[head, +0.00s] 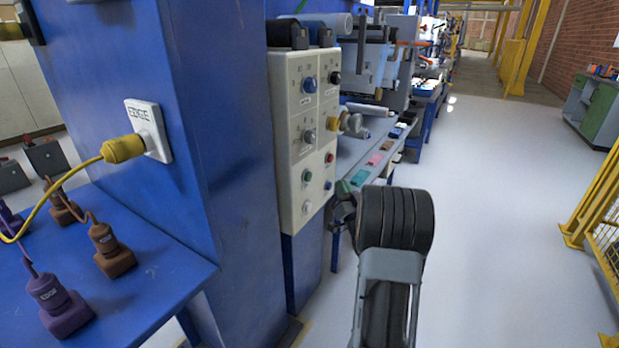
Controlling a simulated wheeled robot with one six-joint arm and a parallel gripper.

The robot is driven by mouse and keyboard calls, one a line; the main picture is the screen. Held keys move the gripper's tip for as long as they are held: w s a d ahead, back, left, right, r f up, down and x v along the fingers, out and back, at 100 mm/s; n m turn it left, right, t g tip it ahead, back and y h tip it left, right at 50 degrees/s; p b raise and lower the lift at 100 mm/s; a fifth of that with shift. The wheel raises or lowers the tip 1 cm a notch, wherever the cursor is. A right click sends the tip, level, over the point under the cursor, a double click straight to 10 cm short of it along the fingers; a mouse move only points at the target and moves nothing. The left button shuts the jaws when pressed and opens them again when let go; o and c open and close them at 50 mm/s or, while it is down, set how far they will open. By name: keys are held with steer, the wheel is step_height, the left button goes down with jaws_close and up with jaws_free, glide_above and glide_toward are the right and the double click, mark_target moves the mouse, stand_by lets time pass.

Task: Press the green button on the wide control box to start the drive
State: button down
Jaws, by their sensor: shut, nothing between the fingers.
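The control box (288,132) is a pale beige panel fixed to the blue machine column, with two columns of knobs and buttons. The green button (307,175) is low in its left column and shows clear, with nothing touching it. My gripper (342,205) is just right of the box's lower right edge, small and dark, partly hidden by my own wrist. It is shut and holds nothing. It looks apart from the green button; its exact depth to the panel is hard to tell.
Near the green button are a red button (329,158), a blue button (328,184) and a white button (306,207). A yellow knob (333,123) sits above. A yellow plug (123,149) with cable sticks out at left. Open floor (500,190) lies to the right.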

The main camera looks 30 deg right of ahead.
steer(key=w+a, duration=0.3)
steer(key=w, duration=0.3)
steer(key=shift+w+a, duration=0.2)
steer(key=shift+a, duration=0.05)
steer(key=shift+w+a+b, duration=0.4)
steer(key=shift+w+b, duration=0.4)
steer(key=shift+b, duration=0.1)
stand_by(2.8)
steer(key=shift+s+d, duration=0.1)
steer(key=shift+s, duration=0.1)
steer(key=shift+s+d+b, duration=0.3)
steer(key=shift+s+b, duration=0.15)
steer(key=shift+s, duration=0.15)
steer(key=shift+s+d+b, duration=0.25)
steer(key=shift+s+d, duration=0.15)
steer(key=shift+s, duration=0.35)
steer(key=shift+s+d+b, duration=0.3)
steer(key=shift+s+d, duration=0.1)
steer(key=shift+s, duration=0.3)
steer(key=shift+s+d+b, duration=0.25)
steer(key=shift+s+d, duration=0.15)
steer(key=shift+s, duration=0.35)
